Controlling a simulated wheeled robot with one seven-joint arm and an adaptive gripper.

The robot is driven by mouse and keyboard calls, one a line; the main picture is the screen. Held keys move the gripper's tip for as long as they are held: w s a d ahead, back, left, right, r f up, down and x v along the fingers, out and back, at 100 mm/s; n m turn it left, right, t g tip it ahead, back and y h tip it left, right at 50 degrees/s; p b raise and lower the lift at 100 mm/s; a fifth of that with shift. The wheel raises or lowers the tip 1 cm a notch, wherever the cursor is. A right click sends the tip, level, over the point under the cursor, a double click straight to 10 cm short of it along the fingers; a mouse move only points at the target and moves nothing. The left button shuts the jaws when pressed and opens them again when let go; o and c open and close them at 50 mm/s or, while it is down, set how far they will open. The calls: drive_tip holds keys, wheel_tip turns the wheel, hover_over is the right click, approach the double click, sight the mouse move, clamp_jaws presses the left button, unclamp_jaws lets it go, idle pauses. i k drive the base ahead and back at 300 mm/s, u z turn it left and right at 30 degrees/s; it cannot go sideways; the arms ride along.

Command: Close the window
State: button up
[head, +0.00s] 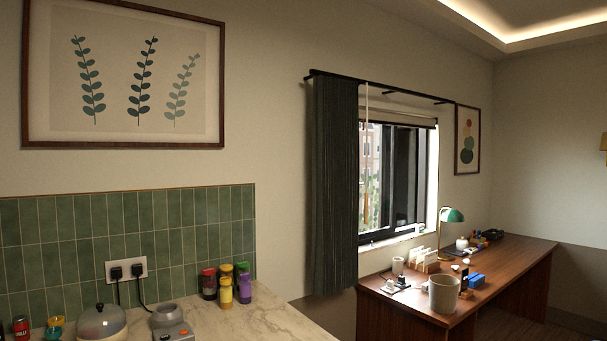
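The window (402,180) is in the wall right of centre in the head view, above the back of a wooden desk. It has a dark frame and pale surround. Its left part looks clear to the buildings outside, and dark frame bars stand towards its middle and right. I cannot tell for certain how far it is open. A dark curtain (334,185) hangs at its left side from a black rod, and covers the left edge. A thin cord with a wooden pull (365,207) hangs in front of the window. My gripper is not in view.
A desk (520,256) under the window bears a white bin-like pot (443,294), a green lamp (452,216) and small items. A marble counter (262,319) in front holds colourful jars (226,286), a lidded pot (101,322) and a plugged-in appliance (169,318).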

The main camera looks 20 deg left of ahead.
sight(393, 139)
drive_tip(key=z, duration=0.95)
drive_tip(key=i, duration=5.2)
drive_tip(key=u, duration=2.9)
